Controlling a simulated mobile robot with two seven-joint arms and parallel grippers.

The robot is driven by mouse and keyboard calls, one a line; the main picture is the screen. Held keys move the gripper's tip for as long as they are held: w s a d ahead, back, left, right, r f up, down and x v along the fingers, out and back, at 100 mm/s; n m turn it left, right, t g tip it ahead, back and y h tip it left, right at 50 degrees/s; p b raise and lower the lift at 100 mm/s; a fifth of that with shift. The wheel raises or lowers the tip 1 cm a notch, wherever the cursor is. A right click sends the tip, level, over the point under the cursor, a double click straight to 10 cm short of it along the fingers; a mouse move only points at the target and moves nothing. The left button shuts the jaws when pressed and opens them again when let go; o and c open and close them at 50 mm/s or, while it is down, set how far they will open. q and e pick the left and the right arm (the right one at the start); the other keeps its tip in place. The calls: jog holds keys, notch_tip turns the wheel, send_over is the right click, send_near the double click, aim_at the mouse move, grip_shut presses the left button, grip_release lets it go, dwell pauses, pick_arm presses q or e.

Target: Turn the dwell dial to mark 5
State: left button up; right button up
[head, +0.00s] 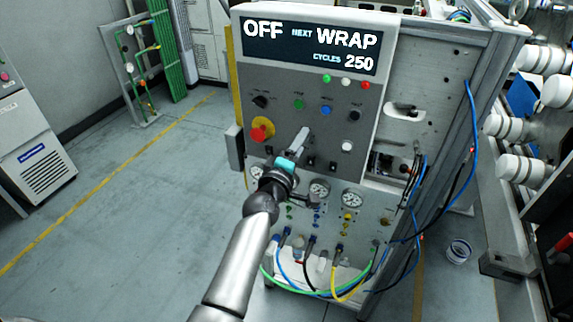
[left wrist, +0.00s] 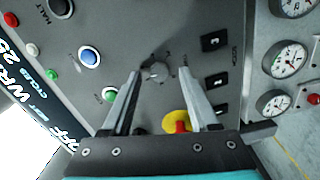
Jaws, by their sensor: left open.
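In the left wrist view a small grey round dial (left wrist: 154,73) sits on the grey panel, with faint marks around it. I take it for the dwell dial; its lettering and setting cannot be read. My left gripper (left wrist: 161,70) is open, with one finger on each side of the dial; I cannot tell whether either finger touches it. In the head view my left gripper (head: 303,133) reaches the middle of the control panel (head: 285,82) and hides the dial. My right gripper is not in view.
A red stop button (head: 261,131) on a yellow base is left of the gripper. A green button (head: 299,104), a blue button (head: 326,110) and black knobs lie above. Several gauges (head: 352,199) and hoses are below. The screen (head: 312,45) reads OFF, NEXT WRAP, CYCLES 250.

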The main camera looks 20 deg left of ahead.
pick_arm(q)
jog(key=s, duration=1.4)
jog(key=shift+s+a+b, duration=0.25)
jog(key=shift+b, duration=0.05)
jog(key=s+d+f+m+g+b, duration=0.1)
jog(key=s+f+m+g+b, duration=0.2)
jog(key=f, duration=1)
jog(key=s+d+f+m+g+h+b, duration=0.1)
jog(key=s+d+f+m+g+b, duration=0.15)
jog(key=f, duration=1.05)
jog(key=s+d+f+m+g+b, duration=0.1)
jog(key=s+f+m+g+b, duration=0.25)
jog(key=f, duration=0.95)
jog(key=s+a+f+m+g+b, duration=0.2)
jog(key=s+f+m+b, duration=0.1)
jog(key=s+f, duration=0.6)
jog(key=s+a+f+m+g+y+b, duration=0.1)
jog(key=s+a+f+m+g+b, duration=0.1)
jog(key=s+f, duration=0.7)
jog(key=s+a+f+m+g+b, duration=0.1)
jog(key=s+f+m+g+b, duration=0.2)
jog(key=s+f, duration=0.6)
jog(key=s+m+g, duration=0.1)
jog(key=s, duration=0.3)
jog(key=shift+a+y+b, duration=0.3)
jog(key=shift+a+b, duration=0.1)
jog(key=shift+f, duration=0.1)
